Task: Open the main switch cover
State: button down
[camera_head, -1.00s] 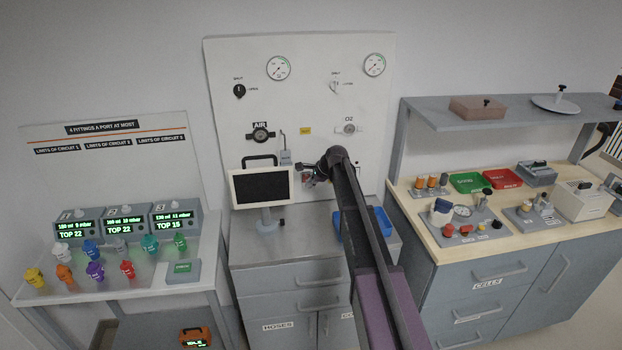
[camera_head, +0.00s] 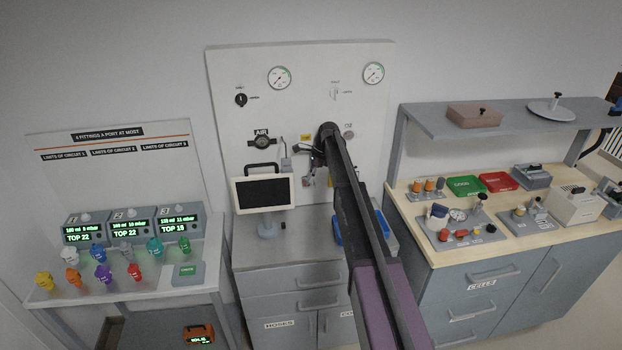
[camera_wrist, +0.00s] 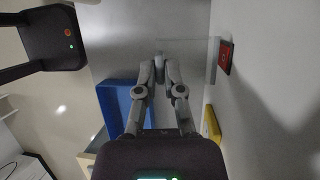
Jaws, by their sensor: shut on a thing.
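In the wrist view my gripper (camera_wrist: 161,66) has its fingertips together on the edge of a thin clear plate, which looks like the main switch cover (camera_wrist: 200,50). The cover stands out from the pale panel on the right. A red switch (camera_wrist: 225,57) on a dark base sits on the panel just beyond the cover. In the head view my gripper is small in front of the lower middle of the panel, partly behind my arm. The cover and switch cannot be made out there.
The wall panel (camera_head: 225,80) carries gauges and knobs. A monitor (camera_head: 263,193) stands just left of my gripper. A blue bin (camera_wrist: 125,105) lies below the fingers. A yellow part (camera_wrist: 212,122) is on the panel nearby. Benches stand left and right.

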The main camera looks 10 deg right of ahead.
dwell(0.3)
jog(key=c, duration=0.8)
grip_release()
jog(key=shift+o, duration=0.2)
jog(key=shift+s+f, duration=0.1)
jog(key=shift+f, duration=0.05)
